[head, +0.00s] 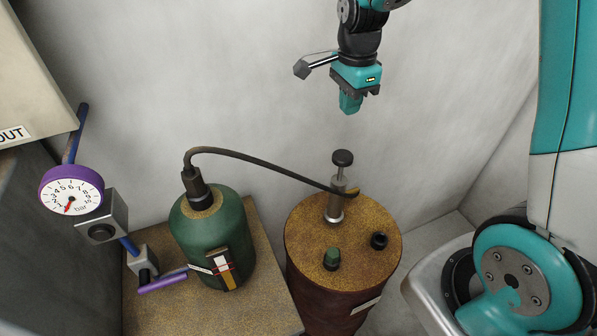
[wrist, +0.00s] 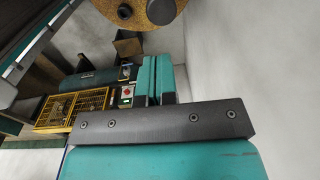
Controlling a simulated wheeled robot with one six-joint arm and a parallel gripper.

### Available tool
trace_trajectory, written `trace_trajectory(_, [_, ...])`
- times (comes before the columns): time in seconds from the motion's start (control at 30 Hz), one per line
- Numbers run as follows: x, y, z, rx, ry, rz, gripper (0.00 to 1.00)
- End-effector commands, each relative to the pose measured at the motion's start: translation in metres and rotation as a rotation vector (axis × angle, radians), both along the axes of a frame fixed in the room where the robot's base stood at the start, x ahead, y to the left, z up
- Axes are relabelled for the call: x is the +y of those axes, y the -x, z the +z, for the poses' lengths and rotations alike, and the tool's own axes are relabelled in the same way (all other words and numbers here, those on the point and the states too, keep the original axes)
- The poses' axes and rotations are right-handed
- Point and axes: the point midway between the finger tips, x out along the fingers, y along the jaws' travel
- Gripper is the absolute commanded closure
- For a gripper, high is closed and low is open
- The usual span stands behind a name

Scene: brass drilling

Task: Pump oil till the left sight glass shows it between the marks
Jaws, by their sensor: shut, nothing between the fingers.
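My gripper (head: 350,102) is shut and empty, pointing down in the air above the hand pump (head: 336,205). Its teal fingers also show together in the wrist view (wrist: 157,78). The pump stands upright on the rusty drum (head: 300,240), its black knob (head: 343,158) raised on a short rod, apart from my gripper. A dark hose (head: 255,160) runs from the pump to the top of the green bottle (head: 185,240). The bottle's sight glass (head: 221,268) is a narrow upright strip with a white upper part and coloured marks; its oil level is too small to read.
A purple-rimmed bar gauge (head: 70,190) and a purple lever (head: 163,283) on a blue pipe are at left. A green cap (head: 331,258) and a black fitting (head: 379,240) stand on the drum lid. Yellow grating (wrist: 75,108) shows in the wrist view.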

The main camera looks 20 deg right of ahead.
Motion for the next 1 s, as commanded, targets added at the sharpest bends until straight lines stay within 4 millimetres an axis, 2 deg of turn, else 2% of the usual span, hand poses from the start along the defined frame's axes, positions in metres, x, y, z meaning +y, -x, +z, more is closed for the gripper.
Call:
trace_trajectory(0.03, [0.0,0.0,0.016,-0.003,-0.003,0.0,1.0])
trace_trajectory(0.1, [-0.001,0.001,0.02,-0.004,-0.005,0.001,1.0])
trace_trajectory(0.5, [-0.002,0.001,0.011,0.0,-0.006,0.001,1.0])
trace_trajectory(0.67, [-0.002,0.001,-0.01,0.004,-0.006,0.001,1.0])
trace_trajectory(1.0, [-0.003,-0.001,-0.082,0.004,-0.006,0.001,1.0])
